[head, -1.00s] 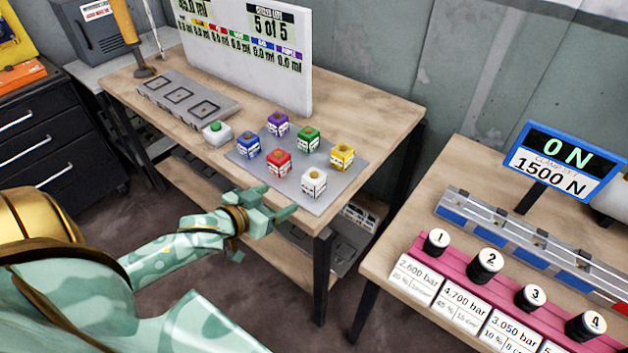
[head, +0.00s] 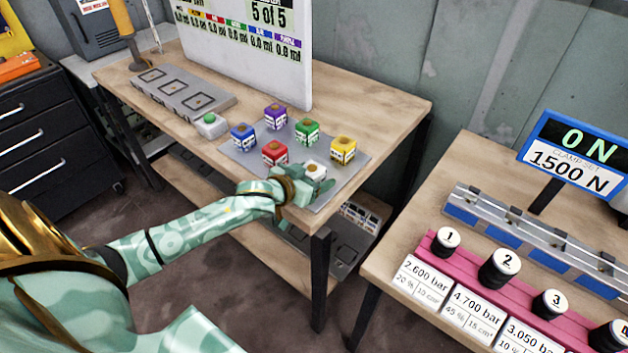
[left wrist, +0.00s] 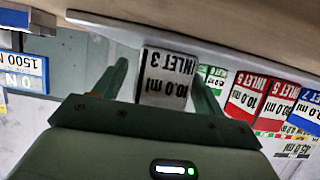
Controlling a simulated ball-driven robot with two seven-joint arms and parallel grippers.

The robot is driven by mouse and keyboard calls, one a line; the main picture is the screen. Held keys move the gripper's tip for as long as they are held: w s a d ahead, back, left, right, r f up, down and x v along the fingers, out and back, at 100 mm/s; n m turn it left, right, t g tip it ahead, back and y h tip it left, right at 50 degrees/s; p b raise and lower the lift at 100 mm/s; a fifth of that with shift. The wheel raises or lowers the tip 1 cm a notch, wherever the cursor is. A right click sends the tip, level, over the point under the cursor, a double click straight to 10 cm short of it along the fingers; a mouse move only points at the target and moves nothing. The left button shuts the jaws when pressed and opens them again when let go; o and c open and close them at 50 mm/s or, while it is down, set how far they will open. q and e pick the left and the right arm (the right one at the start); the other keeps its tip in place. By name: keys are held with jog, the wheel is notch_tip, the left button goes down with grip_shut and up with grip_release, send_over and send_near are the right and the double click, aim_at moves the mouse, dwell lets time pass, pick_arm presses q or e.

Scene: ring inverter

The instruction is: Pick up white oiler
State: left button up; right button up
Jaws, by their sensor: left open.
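The white oiler (head: 315,168) stands at the near right corner of the grey tray (head: 343,184). My left gripper (head: 312,188) is right in front of it in the head view and hides its lower part. In the left wrist view, upside down, the white oiler (left wrist: 165,78), labelled INLET 3 and 10.0 ml, shows between the two spread fingers of my left gripper (left wrist: 157,68). The gripper is open, and I see a gap at its left finger; contact at the right finger I cannot tell. My right gripper is not in view.
Red (head: 275,153), yellow (head: 343,150), green (head: 306,132), blue (head: 243,137) and purple (head: 275,116) oilers stand close by on the tray. A white display board (head: 250,45) stands behind. A green button (head: 210,124) and a grey three-place plate (head: 180,93) lie left.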

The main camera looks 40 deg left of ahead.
pick_arm(q)
jog(key=shift+s+r, duration=0.1)
jog(key=c, duration=1.1)
